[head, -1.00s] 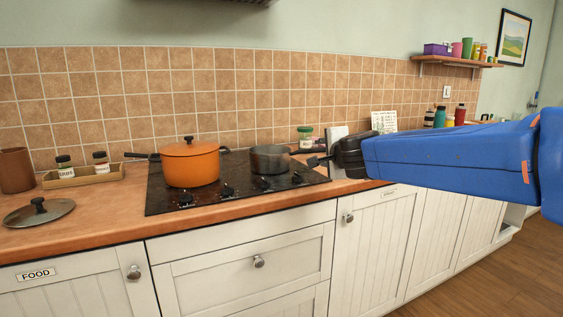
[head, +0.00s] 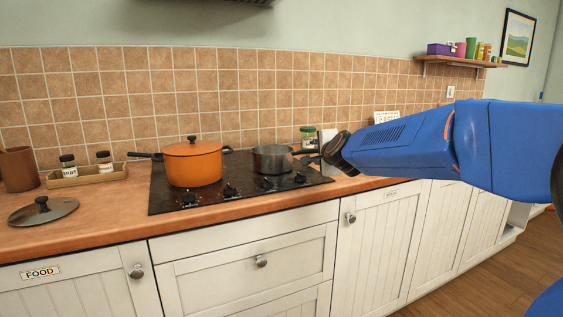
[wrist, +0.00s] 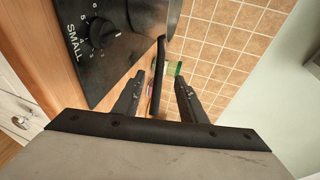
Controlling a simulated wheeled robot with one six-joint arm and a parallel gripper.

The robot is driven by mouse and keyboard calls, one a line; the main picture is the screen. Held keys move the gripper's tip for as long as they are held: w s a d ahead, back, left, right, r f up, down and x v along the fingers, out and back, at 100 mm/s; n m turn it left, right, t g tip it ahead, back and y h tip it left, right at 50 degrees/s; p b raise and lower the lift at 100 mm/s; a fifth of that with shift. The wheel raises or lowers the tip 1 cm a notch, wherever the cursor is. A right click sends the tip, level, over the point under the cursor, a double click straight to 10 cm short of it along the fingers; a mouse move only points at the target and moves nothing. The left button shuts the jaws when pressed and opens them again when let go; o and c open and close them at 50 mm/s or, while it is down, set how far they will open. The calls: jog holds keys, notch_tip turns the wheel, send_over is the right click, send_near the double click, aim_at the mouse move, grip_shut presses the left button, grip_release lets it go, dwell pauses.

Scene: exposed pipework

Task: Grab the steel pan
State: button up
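The steel pan (head: 270,160) sits on the right side of the black hob, its dark handle pointing right toward my gripper (head: 312,154). In the wrist view the pan's dark handle (wrist: 158,85) lies between the two fingers of my gripper (wrist: 159,77). The fingers are open, with a gap on each side of the handle. Part of the pan's body (wrist: 150,14) shows at the top of the wrist view. In the head view my wrist hides part of the finger area.
A lidded orange pot (head: 193,166) stands left of the pan on the hob (head: 232,201). A green-lidded jar (head: 308,138) is behind the handle, near the tiled wall. A loose lid (head: 43,211) and a spice tray (head: 88,179) lie on the left counter.

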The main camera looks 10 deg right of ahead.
aim_at(311, 151)
jog(key=shift+x, duration=3.95)
jog(key=shift+d, duration=0.1)
grip_shut()
